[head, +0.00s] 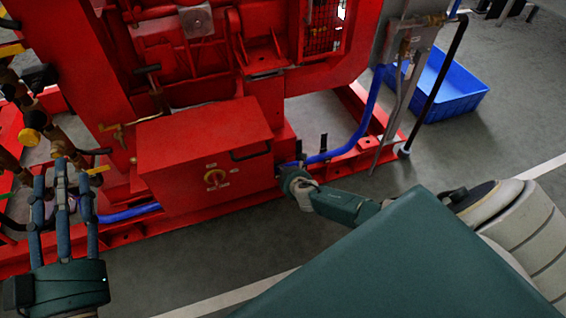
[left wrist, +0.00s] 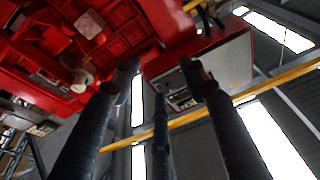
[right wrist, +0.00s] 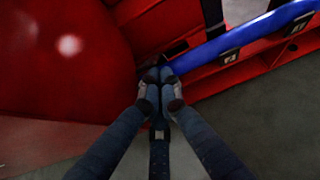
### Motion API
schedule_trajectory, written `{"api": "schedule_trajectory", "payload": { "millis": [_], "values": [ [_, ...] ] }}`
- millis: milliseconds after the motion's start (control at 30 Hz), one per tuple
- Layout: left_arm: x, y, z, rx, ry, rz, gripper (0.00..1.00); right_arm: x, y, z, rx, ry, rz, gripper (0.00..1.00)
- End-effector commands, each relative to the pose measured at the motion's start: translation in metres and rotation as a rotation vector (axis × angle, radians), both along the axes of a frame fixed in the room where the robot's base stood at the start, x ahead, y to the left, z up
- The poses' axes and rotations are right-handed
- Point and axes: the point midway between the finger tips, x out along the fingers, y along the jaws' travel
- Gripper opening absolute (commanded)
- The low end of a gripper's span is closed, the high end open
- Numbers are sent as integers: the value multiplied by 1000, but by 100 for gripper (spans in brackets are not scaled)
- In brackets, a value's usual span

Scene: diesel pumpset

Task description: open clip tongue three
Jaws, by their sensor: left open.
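A blue hose (head: 345,145) runs along the red base rail, and in the right wrist view the hose (right wrist: 240,38) passes just beyond my right fingertips. Small black clips stand along it: one (head: 323,142) and another (head: 299,150) in the head view. The right wrist view shows a near clip (right wrist: 229,57) and a farther clip (right wrist: 298,25). My right gripper (right wrist: 160,78) is shut, fingertips together at the hose beside the red box; whether a clip tongue is pinched between them is hidden. My left gripper (head: 62,180) is open and empty, fingers pointing up.
Brass valves and pipes (head: 60,140) lie near my left gripper. A blue crate (head: 450,85) sits on the floor at the back right. Grey floor in front is clear.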

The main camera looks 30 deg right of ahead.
Motion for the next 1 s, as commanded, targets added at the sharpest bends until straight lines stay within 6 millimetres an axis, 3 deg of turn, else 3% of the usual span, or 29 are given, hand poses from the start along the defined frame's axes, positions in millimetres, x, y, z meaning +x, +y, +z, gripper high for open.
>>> {"api": "schedule_trajectory", "payload": {
  "millis": [300, 500, 700, 1000],
  "values": [
    [1, 12, -92, 106, 409, 25, 44, 13, -3, 22, 0, 0, 1, 0],
    [-12, 20, -132, 148, 577, 36, 44, 19, -4, 29, -1, 0, 1, 0],
    [-23, 26, -154, 171, 679, 41, 44, 22, -5, 33, -1, 0, 1, 0],
    [-30, 29, -166, 184, 731, 44, 44, 24, -5, 34, 1, 1, 1, 0]
  ]
}}
